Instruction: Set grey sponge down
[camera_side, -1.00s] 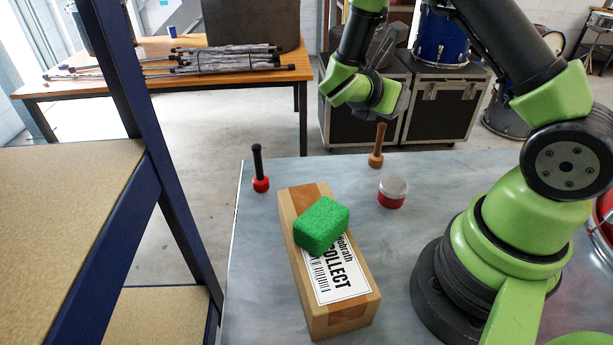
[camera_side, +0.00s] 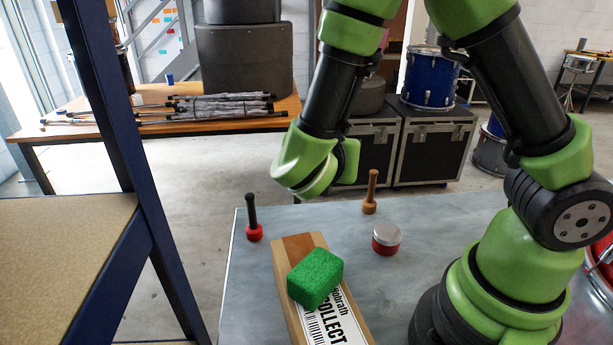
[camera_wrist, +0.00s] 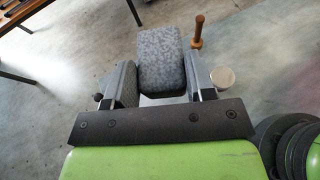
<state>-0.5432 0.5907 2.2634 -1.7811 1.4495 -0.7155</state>
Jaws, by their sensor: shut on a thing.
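The grey sponge (camera_wrist: 161,52) is a mottled grey block held between the two fingers of my gripper (camera_wrist: 160,70) in the wrist view. My gripper is shut on its sides, and its far end sticks out past the fingertips. In the side view my wrist (camera_side: 310,165) hangs above the back of the bench, higher than the things standing there. The fingers and the sponge are hidden behind the wrist in that view.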

